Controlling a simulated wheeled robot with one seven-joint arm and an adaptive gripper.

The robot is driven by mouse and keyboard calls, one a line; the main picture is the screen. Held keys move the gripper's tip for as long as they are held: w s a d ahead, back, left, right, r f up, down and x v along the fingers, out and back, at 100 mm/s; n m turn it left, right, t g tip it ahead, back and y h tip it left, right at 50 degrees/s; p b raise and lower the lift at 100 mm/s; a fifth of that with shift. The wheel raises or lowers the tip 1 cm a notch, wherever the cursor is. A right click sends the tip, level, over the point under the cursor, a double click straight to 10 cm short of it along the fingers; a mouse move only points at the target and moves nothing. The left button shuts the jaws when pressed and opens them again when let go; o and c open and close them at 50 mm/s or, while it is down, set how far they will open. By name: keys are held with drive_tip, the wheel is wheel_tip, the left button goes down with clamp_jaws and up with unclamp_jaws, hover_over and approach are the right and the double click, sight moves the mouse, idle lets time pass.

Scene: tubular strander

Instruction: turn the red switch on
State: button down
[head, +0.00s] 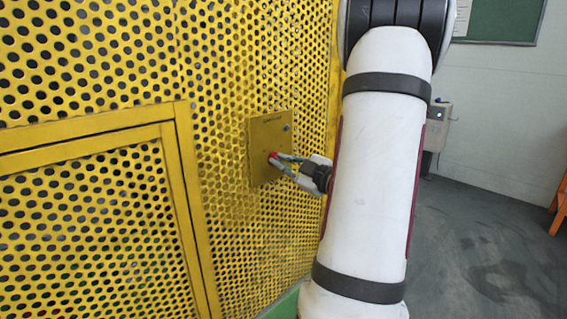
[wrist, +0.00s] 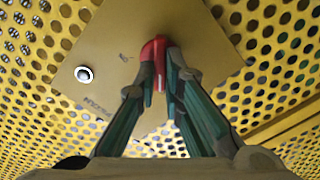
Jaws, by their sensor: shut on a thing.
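The red switch (head: 272,155) sits on a flat yellow plate (head: 268,135) fixed to the perforated yellow guard. My gripper (head: 279,160) reaches it from the right, with its fingertips at the switch. In the wrist view, my gripper (wrist: 160,75) is shut on the red switch (wrist: 152,50), one finger on each side. The lower part of the switch is partly hidden by the fingers. A round silver button or bolt head (wrist: 84,74) and small dark lettering show on the same plate.
The perforated yellow guard (head: 90,60) fills the left, with a framed panel (head: 90,133) low on it. My white arm covers the middle right. Grey floor (head: 480,240) lies open at right, with a grey box (head: 437,125) on the far wall and an orange object (head: 560,205) at the edge.

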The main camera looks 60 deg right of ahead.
drive_tip(key=m+p, duration=0.1)
drive_tip(key=p, duration=0.1)
drive_tip(key=m+p, duration=0.2)
drive_tip(key=shift+r+m, duration=0.2)
drive_tip(key=shift+m, duration=0.1)
drive_tip(key=m+p, duration=0.4)
drive_tip(key=p, duration=0.1)
drive_tip(key=m+p, duration=0.5)
drive_tip(key=p, duration=0.1)
drive_tip(key=m+p, duration=0.5)
drive_tip(key=shift+s+d+f+p, duration=0.15)
drive_tip(key=shift+d+f+p, duration=0.05)
drive_tip(key=shift+d+p, duration=0.2)
drive_tip(key=shift+m, duration=0.3)
drive_tip(key=c, duration=1.7)
unclamp_jaws()
drive_tip(key=shift+s, duration=0.1)
